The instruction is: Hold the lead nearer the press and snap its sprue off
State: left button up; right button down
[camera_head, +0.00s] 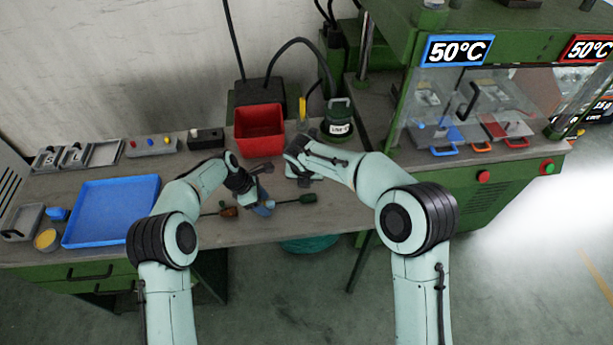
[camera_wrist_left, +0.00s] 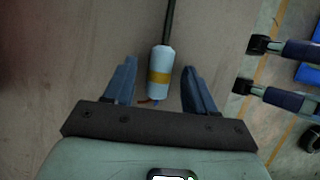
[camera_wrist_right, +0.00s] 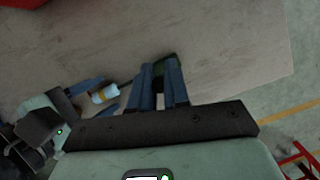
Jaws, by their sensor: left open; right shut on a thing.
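A lead with a dark green moulded end (camera_head: 308,199) lies over the front of the bench, its dark cord running left. My right gripper (camera_wrist_right: 160,66) is shut on the dark green part, which shows between and behind its fingers. A pale blue cylinder with a yellow band (camera_wrist_left: 160,72) is at the cord's other end; it also shows in the right wrist view (camera_wrist_right: 104,93). My left gripper (camera_wrist_left: 155,85) is open, with its fingers on either side of this cylinder and gaps to both. I cannot make out the sprue. Another lead has an orange-brown end (camera_head: 228,211) left of my left gripper.
A red bin (camera_head: 259,131) and a dark green pot (camera_head: 338,121) stand behind the grippers. A blue tray (camera_head: 112,212) is at the left. The green press (camera_head: 482,110) stands at the right. The bench front edge is close to the lead.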

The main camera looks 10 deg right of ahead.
pick_arm(q)
jog(key=v, duration=1.2)
jog(key=shift+s+f, duration=0.1)
pick_arm(e)
jog(key=shift+s+f, duration=0.1)
